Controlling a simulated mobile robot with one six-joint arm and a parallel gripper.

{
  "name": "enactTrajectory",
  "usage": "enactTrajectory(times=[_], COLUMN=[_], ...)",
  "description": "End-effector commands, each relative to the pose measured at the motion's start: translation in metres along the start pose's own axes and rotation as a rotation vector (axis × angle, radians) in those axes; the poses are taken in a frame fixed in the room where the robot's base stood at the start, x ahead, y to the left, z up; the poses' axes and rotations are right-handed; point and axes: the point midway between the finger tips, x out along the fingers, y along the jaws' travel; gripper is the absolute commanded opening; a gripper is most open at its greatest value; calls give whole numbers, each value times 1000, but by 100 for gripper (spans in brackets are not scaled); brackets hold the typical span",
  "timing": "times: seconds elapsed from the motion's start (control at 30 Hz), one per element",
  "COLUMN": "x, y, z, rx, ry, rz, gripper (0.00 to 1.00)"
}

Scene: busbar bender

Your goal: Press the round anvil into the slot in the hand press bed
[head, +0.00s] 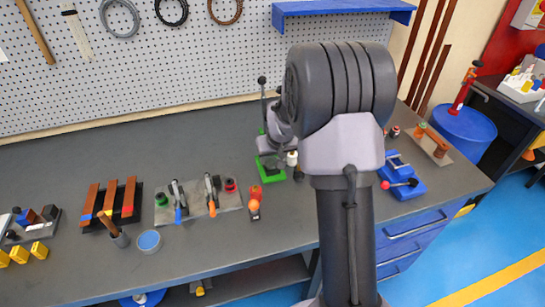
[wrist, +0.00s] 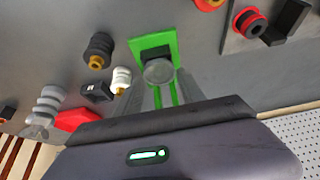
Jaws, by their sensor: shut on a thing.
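The hand press shows as a green base (head: 271,169) on the bench in the head view, partly hidden by my arm. In the wrist view its green bed (wrist: 142,43) has a dark slot area near the middle. My gripper (wrist: 157,85) is shut on the round anvil (wrist: 158,72), a grey disc over the lower edge of the dark slot area. I cannot tell whether the anvil touches the bed or sits in the slot. In the head view my arm hides the fingertips and the anvil.
A white-topped part (wrist: 121,76), a black ribbed part (wrist: 98,50) and a red block (wrist: 76,120) stand left of the press in the wrist view. In the head view, a plate with toggle clamps (head: 226,194) lies left and a blue vise-like fixture (head: 402,180) right. The rear left bench is clear.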

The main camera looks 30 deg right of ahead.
Motion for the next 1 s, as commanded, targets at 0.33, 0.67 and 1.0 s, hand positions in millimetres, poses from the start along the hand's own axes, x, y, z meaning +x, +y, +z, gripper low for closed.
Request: enactTrajectory(times=[0.33, 0.67, 1.0], x=[8, 7, -46], y=[0, 0, 0], z=[4, 3, 0], rx=[0, 0, 0], ry=[0, 0, 3], rz=[0, 0, 1], gripper=[0, 72, 72])
